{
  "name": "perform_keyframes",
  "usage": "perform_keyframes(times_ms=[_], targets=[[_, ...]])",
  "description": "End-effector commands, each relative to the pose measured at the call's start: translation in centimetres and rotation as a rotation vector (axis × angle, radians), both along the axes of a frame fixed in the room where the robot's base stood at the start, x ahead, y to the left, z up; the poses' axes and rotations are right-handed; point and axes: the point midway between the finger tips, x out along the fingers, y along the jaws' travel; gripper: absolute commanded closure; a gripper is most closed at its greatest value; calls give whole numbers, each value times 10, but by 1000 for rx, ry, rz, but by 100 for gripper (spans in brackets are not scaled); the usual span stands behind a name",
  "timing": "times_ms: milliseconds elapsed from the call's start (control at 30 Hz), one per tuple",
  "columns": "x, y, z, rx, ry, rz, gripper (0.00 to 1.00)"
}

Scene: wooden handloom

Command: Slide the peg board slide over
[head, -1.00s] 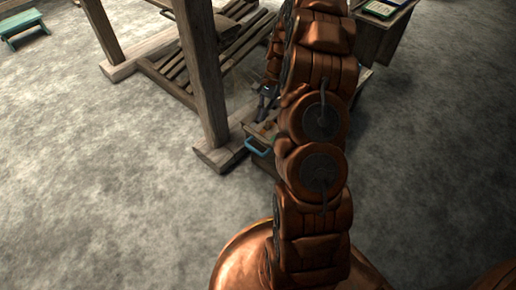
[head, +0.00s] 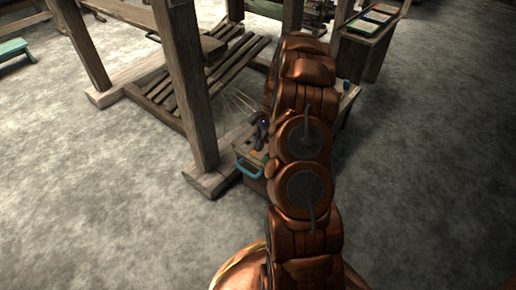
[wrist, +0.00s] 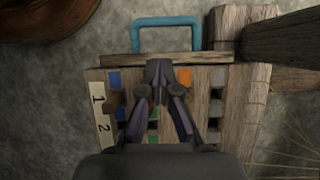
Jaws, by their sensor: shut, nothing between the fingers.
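The peg board (wrist: 91,78) is a wooden box-like board with a grid of slots, some coloured blue, orange, green and red. A pale label reading 1 and 2 is on its left edge. A small brown wooden peg (wrist: 115,101) sits beside the 1; I cannot tell whether it is the slide. In the wrist view my gripper (wrist: 159,68) is over the middle of the board, fingertips together and empty, hiding the central slots. I cannot tell if it touches. In the head view my gripper (head: 262,136) is above the board, partly hidden by my arm.
A blue handle (wrist: 166,22) sticks out from the board's edge. A wooden loom post (head: 188,95) stands close to the left, on a foot beam (head: 207,182). Thin threads (wrist: 282,150) run off at lower right. A wooden stand (head: 358,52) is behind at right.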

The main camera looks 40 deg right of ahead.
Motion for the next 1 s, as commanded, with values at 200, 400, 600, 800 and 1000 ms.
perform_keyframes(times_ms=[200,400,600,800,1000], targets=[[-4,16,-32,5,4,3,100],[-7,30,-61,3,4,5,100],[-8,38,-76,1,1,4,100],[-9,39,-77,1,1,3,100],[-9,39,-76,2,2,2,100]])
